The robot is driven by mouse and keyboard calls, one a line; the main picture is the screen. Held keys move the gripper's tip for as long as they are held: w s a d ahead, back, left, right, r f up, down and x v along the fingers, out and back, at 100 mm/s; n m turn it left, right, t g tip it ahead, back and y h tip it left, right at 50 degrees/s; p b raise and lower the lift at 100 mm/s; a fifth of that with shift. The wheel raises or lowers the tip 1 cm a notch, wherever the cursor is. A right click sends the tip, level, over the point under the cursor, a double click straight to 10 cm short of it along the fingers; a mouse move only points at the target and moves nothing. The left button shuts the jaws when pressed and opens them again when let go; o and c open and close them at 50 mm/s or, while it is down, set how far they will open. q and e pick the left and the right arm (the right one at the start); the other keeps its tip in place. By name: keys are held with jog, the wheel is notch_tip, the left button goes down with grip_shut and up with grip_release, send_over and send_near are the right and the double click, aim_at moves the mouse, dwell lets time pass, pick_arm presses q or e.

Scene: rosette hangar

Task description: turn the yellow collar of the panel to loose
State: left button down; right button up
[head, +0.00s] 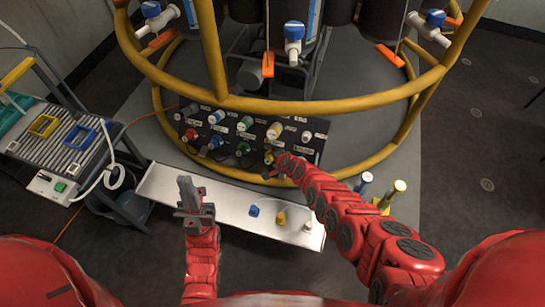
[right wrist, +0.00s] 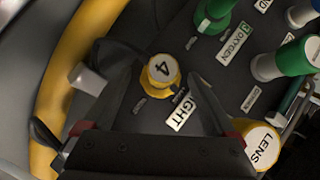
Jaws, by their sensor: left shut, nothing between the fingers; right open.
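The yellow collar (right wrist: 162,84) has a white cap marked 4 and sits on the dark panel (head: 300,150). In the right wrist view it lies between the fingers of my open right gripper (right wrist: 155,66), with a gap visible on both sides. In the head view my right gripper (head: 270,174) is at the panel's lower edge and partly covers the collar (head: 268,156). Whether the fingers reach down around the collar, I cannot tell. My left gripper (head: 188,190) is shut and empty, above the left part of the white tray.
A second yellow-ringed fitting (right wrist: 262,146) marked LENS is beside my right finger. Green fittings (right wrist: 216,12) stand nearby. The tray (head: 165,185) holds small blue, yellow and white parts. A yellow frame rail (head: 330,104) crosses above the panel. A side table (head: 60,150) stands left.

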jog(key=p+v, duration=0.8)
jog(key=v, duration=0.9)
jog(key=shift+r, duration=0.2)
jog(key=shift+d, duration=0.1)
dwell(0.4)
